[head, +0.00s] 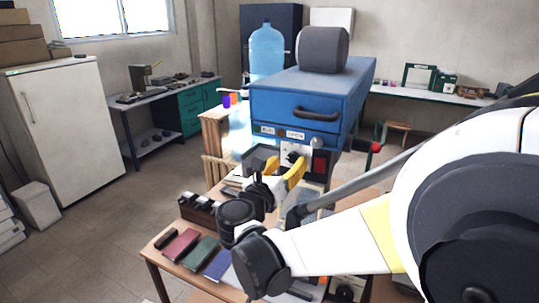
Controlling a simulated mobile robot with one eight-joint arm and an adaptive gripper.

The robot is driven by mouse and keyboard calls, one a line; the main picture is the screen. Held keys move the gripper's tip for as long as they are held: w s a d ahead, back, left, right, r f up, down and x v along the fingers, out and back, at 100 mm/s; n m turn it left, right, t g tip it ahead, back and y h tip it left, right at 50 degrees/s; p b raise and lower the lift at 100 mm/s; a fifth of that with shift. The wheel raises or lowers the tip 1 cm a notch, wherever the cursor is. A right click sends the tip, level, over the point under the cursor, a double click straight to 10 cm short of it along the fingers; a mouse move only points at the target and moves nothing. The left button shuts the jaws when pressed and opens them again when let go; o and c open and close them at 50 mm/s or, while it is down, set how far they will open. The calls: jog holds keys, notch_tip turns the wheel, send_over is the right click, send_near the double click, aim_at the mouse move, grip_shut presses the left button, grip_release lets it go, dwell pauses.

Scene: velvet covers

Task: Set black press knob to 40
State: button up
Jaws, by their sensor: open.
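The black press knob (293,157) sits on a pale panel at the front of the blue press (275,105), below its handle. It is small and partly hidden, so I cannot read its setting or any scale. My gripper (284,170) is open, with yellow fingers, just in front of and below the knob. I cannot tell whether a finger touches the knob. My wrist and forearm hide part of the press front.
A table in front holds dark red, green and blue covers (203,252) and a dark rack (197,204). A red-balled lever (376,147) stands right of the press. A white fridge (60,125) is at left. The floor between is clear.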

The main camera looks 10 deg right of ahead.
aim_at(292, 159)
jog(key=shift+x, duration=1.8)
jog(key=shift+c, duration=0.2)
grip_shut()
